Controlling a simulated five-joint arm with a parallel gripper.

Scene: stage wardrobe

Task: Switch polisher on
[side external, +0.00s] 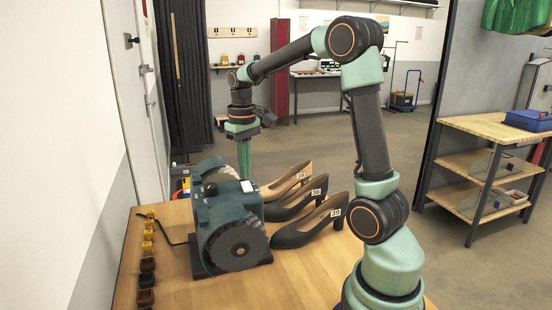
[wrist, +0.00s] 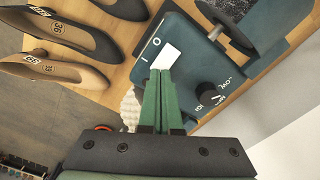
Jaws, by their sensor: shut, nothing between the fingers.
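The polisher (side external: 228,215) is a dark teal bench machine with a round grey wheel at its near end, standing on the wooden table. In the wrist view its teal housing (wrist: 185,35) bears the marks I and O beside a white switch (wrist: 168,54). A black dial (wrist: 208,91) sits to the right of the switch. The switch's tilt is unclear.
Several high-heeled shoes (side external: 312,221) with number tags stand right of the polisher. A row of small yellow to dark jars (side external: 147,265) lines the table's left edge. A white fluffy thing (wrist: 131,106) lies beside the housing. The table front (side external: 260,292) is clear.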

